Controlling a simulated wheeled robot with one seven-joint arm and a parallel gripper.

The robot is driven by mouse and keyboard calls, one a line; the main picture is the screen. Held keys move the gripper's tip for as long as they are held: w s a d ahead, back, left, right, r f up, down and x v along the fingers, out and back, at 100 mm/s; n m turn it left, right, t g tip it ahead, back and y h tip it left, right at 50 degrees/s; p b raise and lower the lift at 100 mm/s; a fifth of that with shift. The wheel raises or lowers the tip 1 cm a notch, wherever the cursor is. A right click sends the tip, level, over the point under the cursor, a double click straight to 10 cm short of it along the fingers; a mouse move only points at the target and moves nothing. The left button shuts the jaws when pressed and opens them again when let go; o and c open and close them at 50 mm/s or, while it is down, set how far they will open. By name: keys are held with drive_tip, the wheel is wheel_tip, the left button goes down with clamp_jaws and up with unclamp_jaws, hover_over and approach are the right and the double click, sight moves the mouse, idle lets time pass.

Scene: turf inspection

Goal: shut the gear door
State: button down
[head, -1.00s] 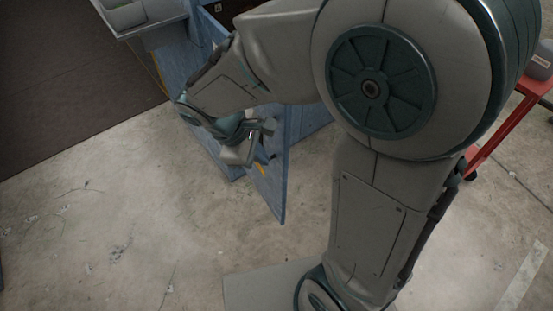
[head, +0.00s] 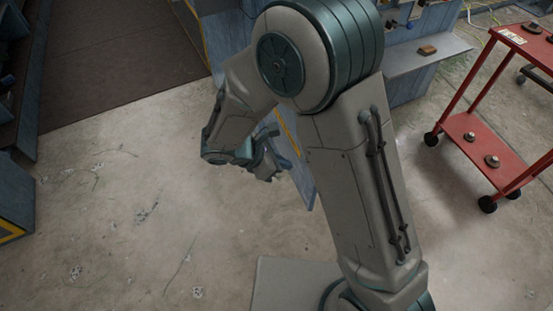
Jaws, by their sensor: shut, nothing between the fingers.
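The gear door (head: 304,189) is a blue panel with a yellow strip. It stands open, sticking out over the concrete floor, and my arm hides much of it. My gripper (head: 277,175) is shut and empty, just left of the door's face, close to its outer part. I cannot tell whether the gripper touches the door. The hinge side and the opening behind the door are mostly hidden by my arm.
A blue-grey bench (head: 412,62) with a ledge stands behind my arm. A red trolley (head: 468,150) on casters is at the right. Another blue cabinet (head: 14,198) is at the left edge, near a dark mat (head: 110,60). The floor at front left is clear.

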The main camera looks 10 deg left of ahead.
drive_tip(key=w+d+f, duration=0.3)
drive_tip(key=d, duration=0.3)
drive_tip(key=shift+w+d, duration=0.15)
drive_tip(key=shift+w, duration=0.05)
